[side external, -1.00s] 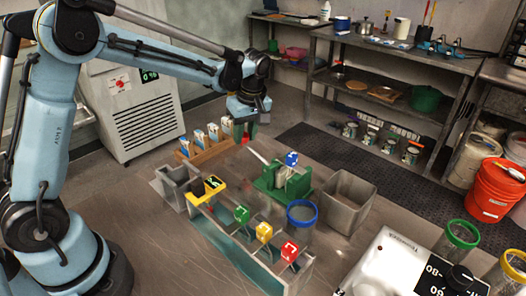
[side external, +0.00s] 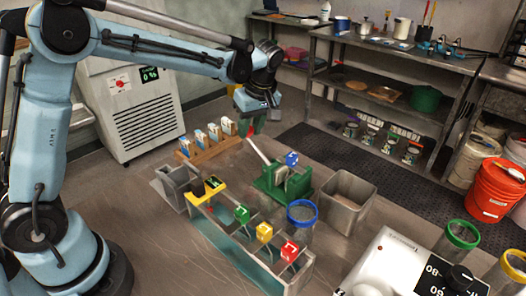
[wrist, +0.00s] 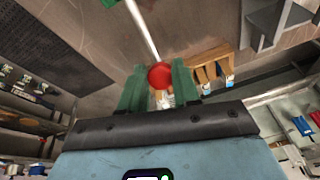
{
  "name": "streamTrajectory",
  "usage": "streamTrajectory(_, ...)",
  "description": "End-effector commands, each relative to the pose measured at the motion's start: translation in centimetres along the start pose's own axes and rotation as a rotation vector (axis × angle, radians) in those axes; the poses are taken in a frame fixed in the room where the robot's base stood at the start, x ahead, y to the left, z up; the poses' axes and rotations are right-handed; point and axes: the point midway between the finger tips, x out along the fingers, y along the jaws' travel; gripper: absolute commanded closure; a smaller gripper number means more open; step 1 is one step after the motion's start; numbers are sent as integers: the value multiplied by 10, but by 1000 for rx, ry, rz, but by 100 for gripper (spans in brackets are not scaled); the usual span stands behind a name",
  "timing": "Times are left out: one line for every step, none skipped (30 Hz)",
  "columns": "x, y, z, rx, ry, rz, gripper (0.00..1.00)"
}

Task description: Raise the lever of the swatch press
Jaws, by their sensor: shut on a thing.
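In the wrist view, the lever rod (wrist: 143,28) ends in a red knob (wrist: 160,76). My gripper's green fingers (wrist: 160,88) are shut on this knob, one on each side. The press body (wrist: 105,3) only peeks in at the top edge of the wrist view.
A wooden rack of swatches (side external: 210,146) stands behind and left of the press. A long trough (side external: 228,238) with coloured cubes lies in front. A blue-rimmed jar (side external: 302,215) and an open grey bin (side external: 348,204) stand to the right.

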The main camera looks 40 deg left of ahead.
Motion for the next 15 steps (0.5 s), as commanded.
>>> streamTrajectory(-1,3,7,10,-16,12,100)
streamTrajectory(-1,3,7,10,-16,12,100)
streamTrajectory(-1,3,7,10,-16,12,67)
streamTrajectory(-1,3,7,10,-16,12,63)
streamTrajectory(-1,3,7,10,-15,12,58)
streamTrajectory(-1,3,7,10,-15,11,52)
streamTrajectory(0,3,6,9,-14,10,47)
streamTrajectory(0,3,6,9,-14,10,44)
streamTrajectory(0,3,6,8,-14,9,44)
streamTrajectory(0,2,6,8,-13,9,44)
streamTrajectory(0,2,5,7,-13,8,44)
streamTrajectory(0,2,5,7,-13,8,44)
streamTrajectory(0,2,5,6,-13,8,44)
streamTrajectory(0,2,5,6,-13,7,44)
streamTrajectory(0,2,5,6,-12,7,44)
